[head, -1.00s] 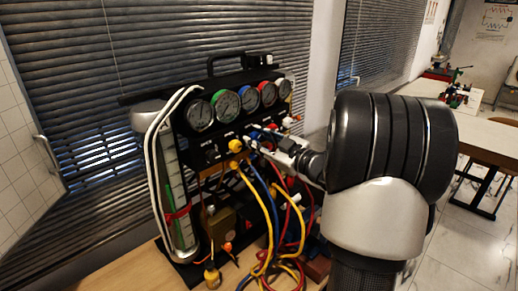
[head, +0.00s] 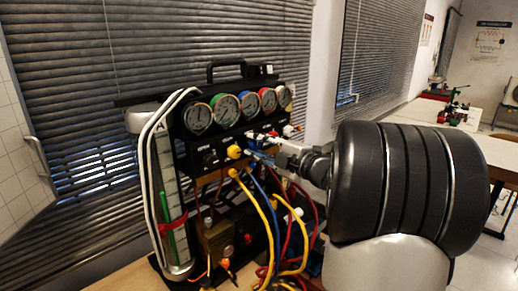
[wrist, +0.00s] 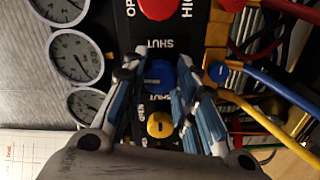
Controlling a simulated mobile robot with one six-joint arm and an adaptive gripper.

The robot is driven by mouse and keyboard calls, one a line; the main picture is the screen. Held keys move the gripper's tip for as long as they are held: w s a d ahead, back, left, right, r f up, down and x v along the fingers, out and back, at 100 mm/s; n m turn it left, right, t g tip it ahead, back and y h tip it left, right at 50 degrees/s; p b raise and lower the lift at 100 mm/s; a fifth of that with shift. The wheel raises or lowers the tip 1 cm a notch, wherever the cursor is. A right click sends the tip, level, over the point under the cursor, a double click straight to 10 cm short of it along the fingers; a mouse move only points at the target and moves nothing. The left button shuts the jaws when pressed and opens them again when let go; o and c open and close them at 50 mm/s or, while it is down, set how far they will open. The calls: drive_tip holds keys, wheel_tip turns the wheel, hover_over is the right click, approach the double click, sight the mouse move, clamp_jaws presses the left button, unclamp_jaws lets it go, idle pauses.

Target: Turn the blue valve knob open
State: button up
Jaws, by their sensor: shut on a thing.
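The blue valve knob (wrist: 160,76) is on the black front panel of the gauge rig. In the wrist view it sits between the two fingertips of my gripper (wrist: 160,73), which is shut on it. A pale mark runs across the knob's face. "SHUT" lettering shows on the panel beside it. A yellow knob (wrist: 160,124) sits just below it in this view, between the fingers, and a red knob (wrist: 158,8) is above. In the head view my gripper (head: 268,148) reaches the panel from the right; its fingers largely hide the blue knob.
Several round gauges (head: 225,107) line the rig's top. Yellow, blue and red hoses (head: 268,215) hang in front, below my gripper. A clear column (head: 172,210) with white tubes stands on the left. Window blinds (head: 80,100) are behind.

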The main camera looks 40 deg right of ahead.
drive_tip(key=shift+n, duration=0.5)
drive_tip(key=o, duration=1.1)
drive_tip(key=s, duration=0.8)
drive_tip(key=s+d, duration=0.1)
drive_tip(key=s, duration=0.3)
